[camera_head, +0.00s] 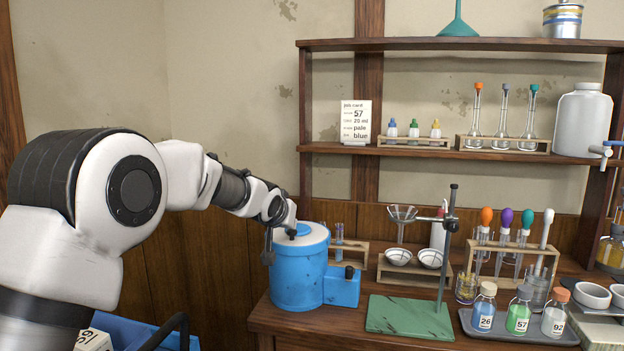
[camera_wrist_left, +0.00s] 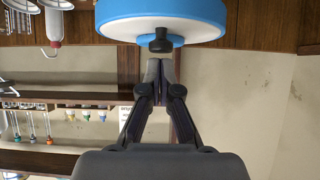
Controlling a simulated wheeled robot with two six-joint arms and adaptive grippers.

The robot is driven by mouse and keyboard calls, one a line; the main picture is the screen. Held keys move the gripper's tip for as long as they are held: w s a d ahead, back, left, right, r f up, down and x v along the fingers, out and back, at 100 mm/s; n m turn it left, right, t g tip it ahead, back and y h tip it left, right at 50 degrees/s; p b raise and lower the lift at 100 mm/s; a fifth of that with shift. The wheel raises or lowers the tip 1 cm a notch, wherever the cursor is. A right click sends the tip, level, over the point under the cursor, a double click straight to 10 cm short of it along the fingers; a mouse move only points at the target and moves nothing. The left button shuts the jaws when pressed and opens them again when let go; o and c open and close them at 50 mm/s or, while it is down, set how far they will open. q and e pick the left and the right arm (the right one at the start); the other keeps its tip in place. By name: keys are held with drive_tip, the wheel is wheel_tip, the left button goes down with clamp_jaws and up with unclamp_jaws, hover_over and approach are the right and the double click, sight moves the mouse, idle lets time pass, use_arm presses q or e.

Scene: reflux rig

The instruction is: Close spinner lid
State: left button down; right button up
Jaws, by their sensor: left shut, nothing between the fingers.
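The spinner (camera_head: 298,275) is a blue drum on the left end of the bench. In the wrist view the spinner's blue and white round part (camera_wrist_left: 115,27) fills the top. There the left gripper (camera_wrist_left: 158,62) is shut and empty, its tips close to a black knob (camera_wrist_left: 160,42). I cannot tell whether they touch. My right gripper is not in view.
A blue box with a black knob (camera_head: 349,271) joins the drum's right side. A green-based stand (camera_head: 410,315), a tray with several bottles (camera_head: 519,319) and racks stand to the right. Wooden shelves (camera_head: 450,152) are behind. A blue bin is at lower left.

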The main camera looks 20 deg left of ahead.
use_arm(q)
drive_tip(key=shift+s+f+b, duration=0.35)
drive_tip(key=shift+f+b, duration=0.15)
drive_tip(key=shift+f, duration=0.3)
drive_tip(key=shift+r, duration=0.1)
